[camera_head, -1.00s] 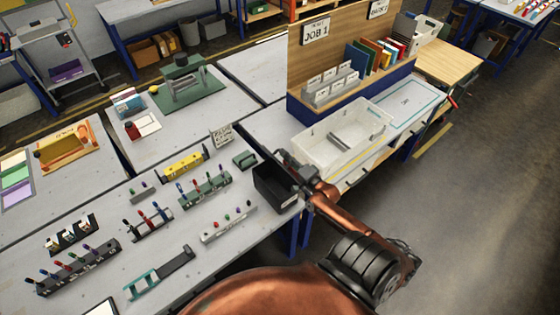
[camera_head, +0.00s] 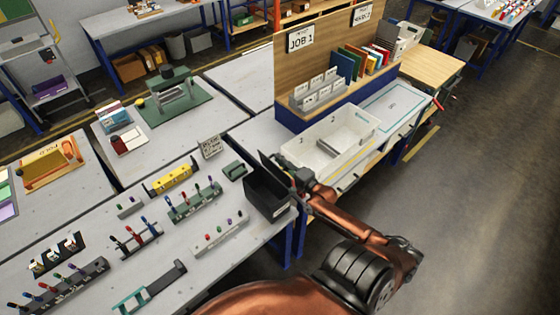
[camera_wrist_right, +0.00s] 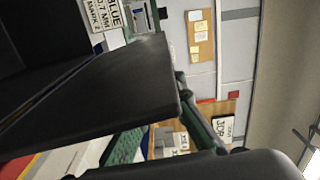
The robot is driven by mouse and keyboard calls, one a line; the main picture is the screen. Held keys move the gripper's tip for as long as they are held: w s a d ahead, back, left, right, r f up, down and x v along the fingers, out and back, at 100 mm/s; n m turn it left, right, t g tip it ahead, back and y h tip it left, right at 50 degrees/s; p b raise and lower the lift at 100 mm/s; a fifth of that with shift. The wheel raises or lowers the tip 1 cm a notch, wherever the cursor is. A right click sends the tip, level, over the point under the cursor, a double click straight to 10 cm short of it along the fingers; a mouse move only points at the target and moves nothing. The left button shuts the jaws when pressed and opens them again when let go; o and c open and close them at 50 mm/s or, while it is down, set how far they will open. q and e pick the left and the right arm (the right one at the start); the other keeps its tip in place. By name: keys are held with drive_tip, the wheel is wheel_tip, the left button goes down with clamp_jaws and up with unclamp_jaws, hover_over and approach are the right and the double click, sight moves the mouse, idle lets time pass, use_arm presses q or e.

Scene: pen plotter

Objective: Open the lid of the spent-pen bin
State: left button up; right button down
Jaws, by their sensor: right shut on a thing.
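The spent-pen bin (camera_head: 266,200) is a black open-topped box at the right end of the near table in the head view. Its dark lid (camera_head: 268,163) stands raised and tilted along the bin's far right side, and the dark inside shows. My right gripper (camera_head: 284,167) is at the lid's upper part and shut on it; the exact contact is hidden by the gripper. In the right wrist view the lid (camera_wrist_right: 110,88) is a wide dark panel close to the camera, with a dark gripper part along the bottom. My left gripper is not in view.
A white tray (camera_head: 315,165) stands just beyond my right gripper. A small green block (camera_head: 234,170) and a sign (camera_head: 209,147) stand left of the bin. Pen racks (camera_head: 193,203) fill the table further left. The floor at right is clear.

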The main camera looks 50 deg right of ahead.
drive_tip(key=c, duration=2)
unclamp_jaws()
drive_tip(key=shift+d+f, duration=0.1)
drive_tip(key=s, duration=0.4)
drive_tip(key=s+a, duration=0.1)
drive_tip(key=s, duration=0.3)
drive_tip(key=s+a, duration=0.1)
drive_tip(key=s, duration=0.3)
